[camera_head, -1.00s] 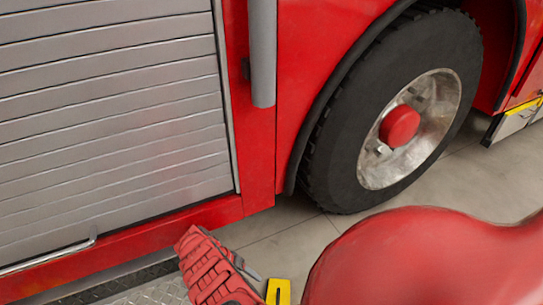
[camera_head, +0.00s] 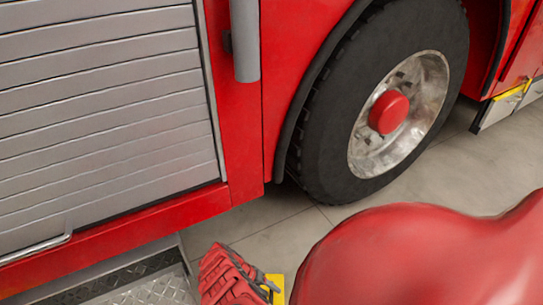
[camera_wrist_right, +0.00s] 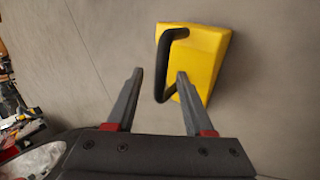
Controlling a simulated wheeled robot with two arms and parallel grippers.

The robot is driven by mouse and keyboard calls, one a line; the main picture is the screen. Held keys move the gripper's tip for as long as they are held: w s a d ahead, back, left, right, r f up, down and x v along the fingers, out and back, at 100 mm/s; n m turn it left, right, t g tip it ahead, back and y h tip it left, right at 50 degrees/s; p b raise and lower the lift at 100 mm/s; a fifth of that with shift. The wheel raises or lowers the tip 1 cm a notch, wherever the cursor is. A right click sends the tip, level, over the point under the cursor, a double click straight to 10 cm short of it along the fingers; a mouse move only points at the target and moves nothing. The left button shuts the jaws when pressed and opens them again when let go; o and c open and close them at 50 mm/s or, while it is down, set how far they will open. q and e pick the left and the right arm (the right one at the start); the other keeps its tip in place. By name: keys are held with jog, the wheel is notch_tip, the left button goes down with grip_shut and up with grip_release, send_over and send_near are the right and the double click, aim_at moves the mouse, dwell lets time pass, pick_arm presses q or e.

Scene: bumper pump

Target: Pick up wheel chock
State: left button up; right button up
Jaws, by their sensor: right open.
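The wheel chock is a yellow block with a black loop handle. In the right wrist view the chock (camera_wrist_right: 208,58) lies on the grey floor at the upper right. Its handle (camera_wrist_right: 163,62) faces left. My right gripper (camera_wrist_right: 160,75) is open, and the near part of the handle shows between its fingertips. The right finger overlaps the chock in the picture; I cannot tell whether it touches. In the head view a small part of the chock (camera_head: 275,287) shows at the bottom edge, beside my red right gripper (camera_head: 262,285). My left gripper is not in view.
A red fire truck (camera_head: 235,195) with a grey roller shutter (camera_head: 110,110) fills the left and back. Its big black wheel (camera_head: 325,150) stands on the floor. A metal tread-plate step (camera_head: 150,290) is at lower left. Bare floor (camera_head: 265,220) lies before the wheel.

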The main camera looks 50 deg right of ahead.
jog(key=shift+x, duration=1)
jog(key=shift+w, duration=0.1)
grip_shut()
dwell(0.5)
